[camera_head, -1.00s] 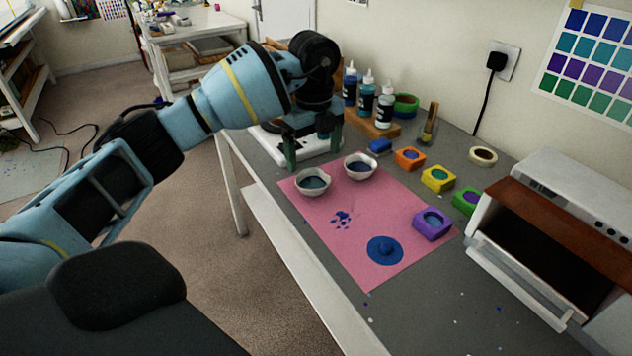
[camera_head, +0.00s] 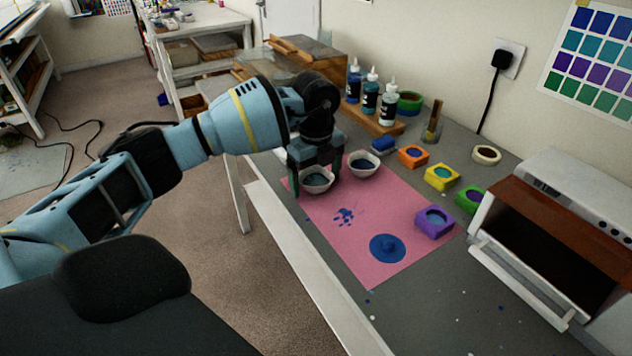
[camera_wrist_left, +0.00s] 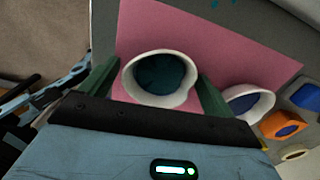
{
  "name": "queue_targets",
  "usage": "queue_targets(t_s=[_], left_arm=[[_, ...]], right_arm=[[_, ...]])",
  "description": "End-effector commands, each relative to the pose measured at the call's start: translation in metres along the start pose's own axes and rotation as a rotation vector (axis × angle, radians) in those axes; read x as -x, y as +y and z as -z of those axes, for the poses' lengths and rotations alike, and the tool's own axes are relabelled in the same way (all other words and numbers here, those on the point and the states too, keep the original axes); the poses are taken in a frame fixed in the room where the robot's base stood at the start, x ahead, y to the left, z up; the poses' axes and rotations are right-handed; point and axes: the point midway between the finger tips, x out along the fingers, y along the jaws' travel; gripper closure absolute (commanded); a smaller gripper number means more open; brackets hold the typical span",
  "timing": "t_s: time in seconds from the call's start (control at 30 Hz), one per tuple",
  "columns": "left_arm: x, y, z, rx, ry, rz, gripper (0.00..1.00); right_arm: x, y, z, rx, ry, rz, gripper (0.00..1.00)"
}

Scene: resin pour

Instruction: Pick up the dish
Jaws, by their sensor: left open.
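Two small white dishes with dark blue-teal contents stand on the pink mat (camera_head: 370,265). My left gripper (camera_head: 316,177) is open, with its green fingers on either side of the left dish (camera_head: 318,187). In the left wrist view this dish (camera_wrist_left: 160,96) is upright between the two fingers (camera_wrist_left: 158,88), close to the right one; I cannot tell whether they touch. The other dish (camera_head: 363,170) stands just to the right, outside the fingers, and also shows in the wrist view (camera_wrist_left: 248,107). My right gripper is not in view.
A purple mould (camera_head: 434,231) and a blue disc (camera_head: 387,254) are on the mat. Orange (camera_head: 412,161), yellow (camera_head: 441,184) and green (camera_head: 468,207) moulds stand right of it. Bottles (camera_head: 370,98) stand behind. An open oven (camera_head: 550,200) is at right.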

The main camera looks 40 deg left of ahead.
Motion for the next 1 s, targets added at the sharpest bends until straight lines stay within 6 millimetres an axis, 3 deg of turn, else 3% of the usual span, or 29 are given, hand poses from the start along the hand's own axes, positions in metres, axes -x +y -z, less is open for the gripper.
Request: queue_targets(t_s=[0.07, 0.43, 0.77, 1.0], left_arm=[[0.0, 0.0, 0.0, 0.0, 0.0, 0.0, 0.11], [0.001, 0.0, 0.0, 0.0, 0.0, 0.0, 0.57], [0.004, 0.0, 0.0, 0.0, 0.0, 0.0, 0.57], [0.028, -0.001, 0.0, 0.001, 0.001, 0.003, 0.57]], right_arm=[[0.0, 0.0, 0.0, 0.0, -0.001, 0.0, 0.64], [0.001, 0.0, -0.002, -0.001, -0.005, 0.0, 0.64], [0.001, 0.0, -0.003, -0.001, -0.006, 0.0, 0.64], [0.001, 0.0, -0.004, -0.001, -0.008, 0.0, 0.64]])
